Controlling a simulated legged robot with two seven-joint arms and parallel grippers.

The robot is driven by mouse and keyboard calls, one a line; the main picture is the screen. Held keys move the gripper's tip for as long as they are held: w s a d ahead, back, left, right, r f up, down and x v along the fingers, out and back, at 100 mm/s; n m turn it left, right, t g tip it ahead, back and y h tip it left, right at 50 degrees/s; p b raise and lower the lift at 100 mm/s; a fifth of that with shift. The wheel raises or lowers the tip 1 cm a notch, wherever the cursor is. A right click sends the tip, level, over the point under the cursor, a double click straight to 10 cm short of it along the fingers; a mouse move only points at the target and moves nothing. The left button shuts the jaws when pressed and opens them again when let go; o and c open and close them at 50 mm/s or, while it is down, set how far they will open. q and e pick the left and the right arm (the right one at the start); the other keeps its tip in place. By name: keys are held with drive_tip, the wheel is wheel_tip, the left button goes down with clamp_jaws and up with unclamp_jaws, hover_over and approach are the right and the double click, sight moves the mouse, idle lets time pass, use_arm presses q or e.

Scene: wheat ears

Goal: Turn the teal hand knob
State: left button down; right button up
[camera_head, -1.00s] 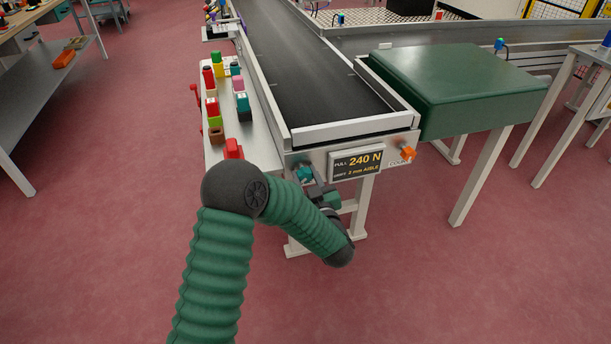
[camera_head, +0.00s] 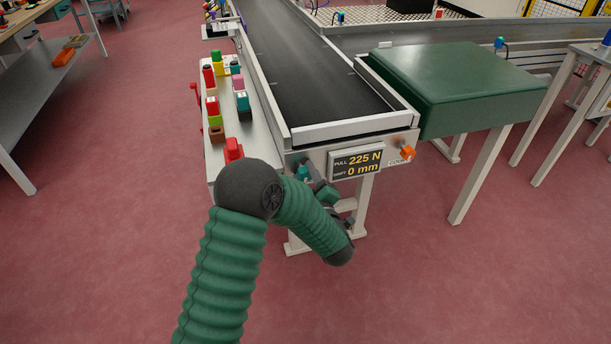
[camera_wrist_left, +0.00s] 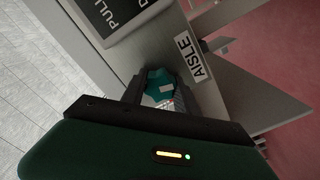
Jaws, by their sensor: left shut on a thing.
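The teal hand knob (camera_head: 303,173) is on the end face of the conveyor, left of the display. In the left wrist view the knob (camera_wrist_left: 160,82) sits between the dark fingers, beside a plate reading AISLE (camera_wrist_left: 188,58). My left gripper (camera_head: 309,178) is shut on the knob; its fingers (camera_wrist_left: 156,96) stand on both sides of it. Part of the knob is hidden by the gripper. The display (camera_head: 356,163) reads PULL 225 N and 0 mm. My right gripper is not in view.
An orange knob (camera_head: 407,153) is on the same end face, right of the display. A side shelf (camera_head: 256,141) left of the belt holds coloured blocks and a red part (camera_head: 233,149). A green-topped table (camera_head: 455,78) stands to the right.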

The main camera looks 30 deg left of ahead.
use_arm(q)
drive_tip(key=shift+f, duration=0.1)
idle(0.3)
drive_tip(key=c, duration=0.9)
unclamp_jaws()
drive_tip(key=shift+s+d, duration=0.15)
drive_tip(key=p+v, duration=0.4)
drive_tip(key=v, duration=1.2)
drive_tip(key=shift+s+d, duration=0.1)
drive_tip(key=shift+d, duration=0.1)
